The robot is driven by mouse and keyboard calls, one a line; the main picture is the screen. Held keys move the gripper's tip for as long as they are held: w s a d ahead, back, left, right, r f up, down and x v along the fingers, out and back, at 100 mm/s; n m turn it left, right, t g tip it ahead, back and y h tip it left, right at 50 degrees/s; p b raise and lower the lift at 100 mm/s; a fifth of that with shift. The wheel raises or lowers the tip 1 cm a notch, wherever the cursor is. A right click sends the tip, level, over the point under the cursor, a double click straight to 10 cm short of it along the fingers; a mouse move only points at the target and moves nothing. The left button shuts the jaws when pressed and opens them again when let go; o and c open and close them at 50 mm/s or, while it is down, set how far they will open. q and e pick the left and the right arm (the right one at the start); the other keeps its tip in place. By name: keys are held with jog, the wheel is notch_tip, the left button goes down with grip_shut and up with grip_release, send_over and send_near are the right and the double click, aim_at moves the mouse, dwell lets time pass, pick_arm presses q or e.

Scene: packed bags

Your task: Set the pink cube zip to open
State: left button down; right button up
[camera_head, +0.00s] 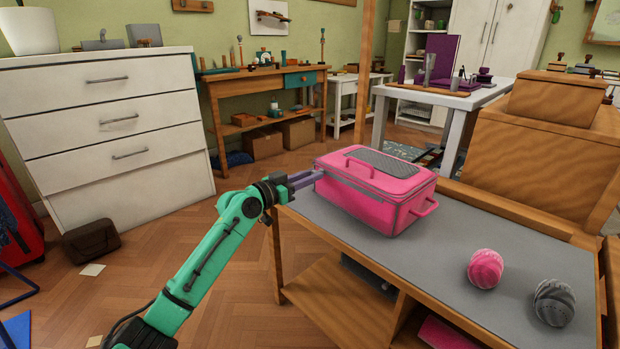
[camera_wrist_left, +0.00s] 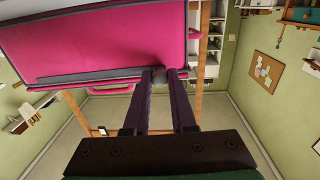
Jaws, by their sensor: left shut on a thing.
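The pink cube (camera_head: 380,188) is a boxy pink bag with grey trim and a dark mesh panel on top. It stands upright on the grey table top, and its lid looks closed. A grey zip band runs around it below the lid. My left gripper (camera_head: 317,176) reaches the bag's left corner at the height of this band. In the left wrist view, the pink cube (camera_wrist_left: 110,38) fills the upper left. There my left gripper (camera_wrist_left: 164,74) is shut on a small grey piece at the zip band, apparently the zip pull, mostly hidden between the fingertips. My right gripper is not in view.
The bag stands on a wooden table with a grey top (camera_head: 450,240). A pink striped ball (camera_head: 485,268) and a dark grey ball (camera_head: 554,302) lie on its right part. Wooden boxes (camera_head: 540,150) stand behind.

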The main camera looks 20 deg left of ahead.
pick_arm(q)
jog(key=c, duration=0.7)
grip_release()
jog(key=v, duration=1.4)
jog(key=shift+s+a, duration=0.15)
jog(key=shift+s, duration=0.1)
